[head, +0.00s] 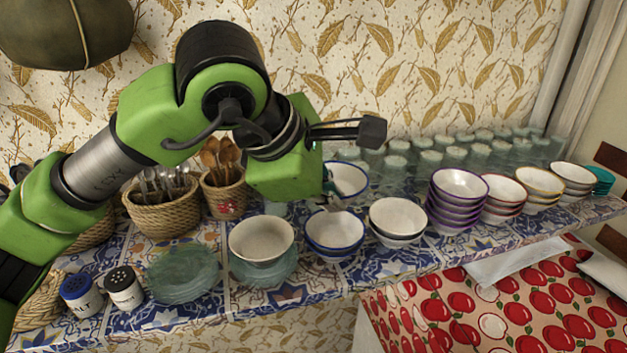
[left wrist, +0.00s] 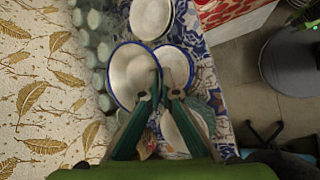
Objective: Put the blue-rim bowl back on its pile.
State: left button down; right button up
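The blue-rim bowl (head: 350,178) is white inside with a dark blue rim. In the head view it is behind and slightly right of the pile of blue-rim bowls (head: 333,234), seemingly raised above the shelf. My left gripper (head: 329,186) is at the bowl's near left edge. In the left wrist view the bowl (left wrist: 130,75) looks larger than the pile's top bowl (left wrist: 175,66), and its rim passes between my left gripper's fingers (left wrist: 161,95), which appear closed on it. The bowl's underside is hidden. My right gripper is not in view.
A white bowl (head: 261,240) on glass plates stands left of the pile; a brown-rim stack (head: 397,218) and purple bowls (head: 460,200) stand right. Several glasses (head: 396,160) line the back. Baskets (head: 163,211) and shakers (head: 124,288) are on the left.

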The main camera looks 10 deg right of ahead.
aim_at(331, 248)
pick_arm(q)
jog(key=shift+s+d+f, duration=0.1)
jog(key=shift+d+f, duration=0.1)
jog(key=shift+f+b, duration=0.4)
jog(key=shift+f, duration=0.15)
jog(key=shift+f+b, duration=0.6)
jog(key=shift+f, duration=1)
notch_tip(331, 248, down, 3)
jog(key=b, duration=0.3)
jog(key=shift+r, duration=0.2)
jog(key=shift+f+b, duration=0.2)
jog(key=shift+b, duration=0.25)
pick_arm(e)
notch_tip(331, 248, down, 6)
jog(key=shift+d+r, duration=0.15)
pick_arm(q)
jog(key=shift+f, duration=0.15)
jog(key=c, duration=2.2)
grip_release()
jog(key=shift+s, duration=0.1)
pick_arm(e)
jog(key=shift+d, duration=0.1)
